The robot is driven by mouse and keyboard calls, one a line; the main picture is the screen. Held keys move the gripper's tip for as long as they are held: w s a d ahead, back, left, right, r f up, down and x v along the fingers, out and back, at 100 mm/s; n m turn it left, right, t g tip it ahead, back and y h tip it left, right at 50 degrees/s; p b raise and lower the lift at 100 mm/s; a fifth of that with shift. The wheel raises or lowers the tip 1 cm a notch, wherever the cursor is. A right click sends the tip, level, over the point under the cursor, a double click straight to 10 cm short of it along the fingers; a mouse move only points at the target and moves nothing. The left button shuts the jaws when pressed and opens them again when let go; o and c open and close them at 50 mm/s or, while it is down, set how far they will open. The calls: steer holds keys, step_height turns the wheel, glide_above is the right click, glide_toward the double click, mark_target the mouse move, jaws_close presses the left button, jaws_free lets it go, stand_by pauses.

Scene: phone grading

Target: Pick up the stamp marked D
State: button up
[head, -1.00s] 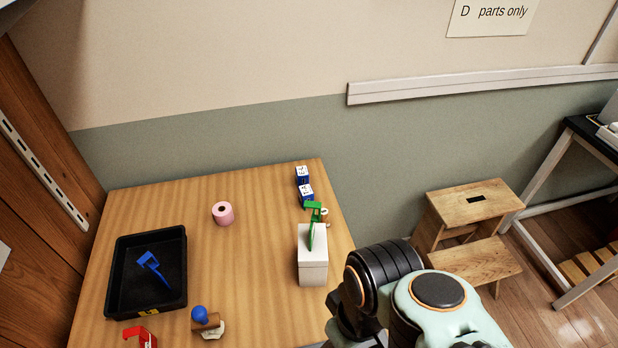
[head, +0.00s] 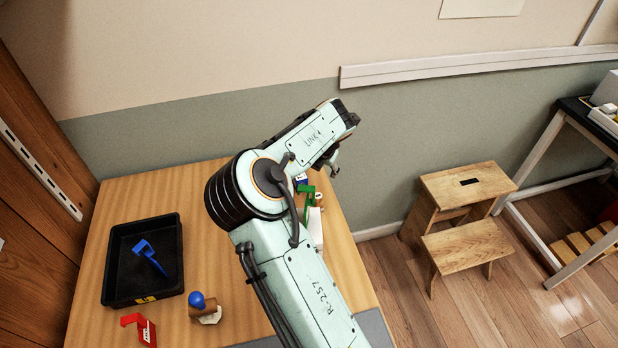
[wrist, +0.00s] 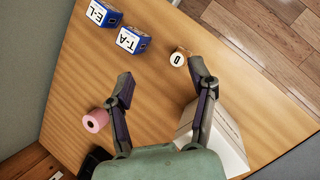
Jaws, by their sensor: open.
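A small round wooden stamp (wrist: 179,58) stands on the table in the wrist view, with a pale top bearing a dark mark that looks like a D or an O. My gripper (wrist: 161,80) is open and empty above the table. The stamp shows just beyond the fingertips, closer to the right finger, and apart from the left one. In the head view my gripper (head: 334,160) is partly hidden by my arm.
Two blue-and-white boxes (wrist: 131,40) stand left of the stamp. A white box (wrist: 224,144) is close to the right finger. A pink roll (wrist: 95,121) lies left. A green tool (head: 308,200), black tray (head: 112,272) with a blue tool, and red tool (head: 146,331) also show.

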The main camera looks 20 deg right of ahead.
steer(key=n+g+h, duration=0.1)
steer(key=h, duration=0.1)
glide_above(318, 196)
steer(key=s+a, duration=0.1)
steer(key=s, duration=0.1)
step_height(318, 196, down, 6)
steer(key=shift+f, duration=0.15)
steer(key=shift+w+a+f+n, duration=0.1)
steer(key=shift+w+f+n, duration=0.1)
steer(key=shift+f+n, duration=0.1)
steer(key=x, duration=0.5)
steer(key=shift+f, duration=0.45)
steer(key=shift+y, duration=0.3)
jaws_close()
